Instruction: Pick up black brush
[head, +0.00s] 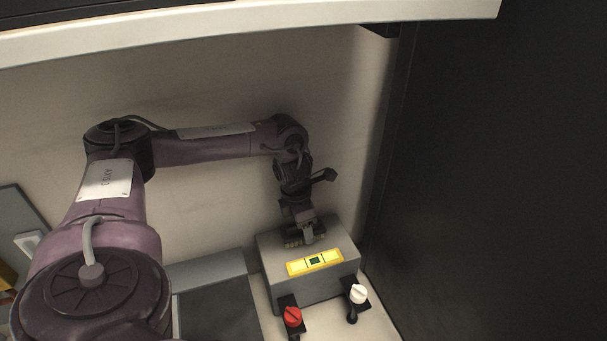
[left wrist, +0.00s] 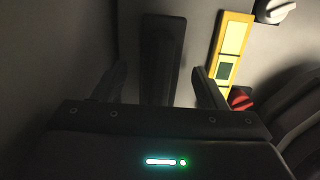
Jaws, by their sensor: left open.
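The black brush (left wrist: 163,45) shows in the left wrist view as a long dark bar lying between the two fingers of my left gripper (left wrist: 159,72). The fingers stand open on either side of it, with a visible gap on each side in the picture. In the head view my left gripper (head: 305,236) points down at the top of a grey box (head: 290,285). The brush is mostly hidden there by the gripper, and I cannot tell how far above it the fingertips are. My right gripper is not in view.
The box has a yellow panel (head: 300,267) with a dark square, a red knob (head: 292,317) and a white knob (head: 358,294). A dark upright panel (head: 480,170) stands to the right. A pale shelf edge (head: 250,27) crosses above. A grey unit (head: 215,305) sits left.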

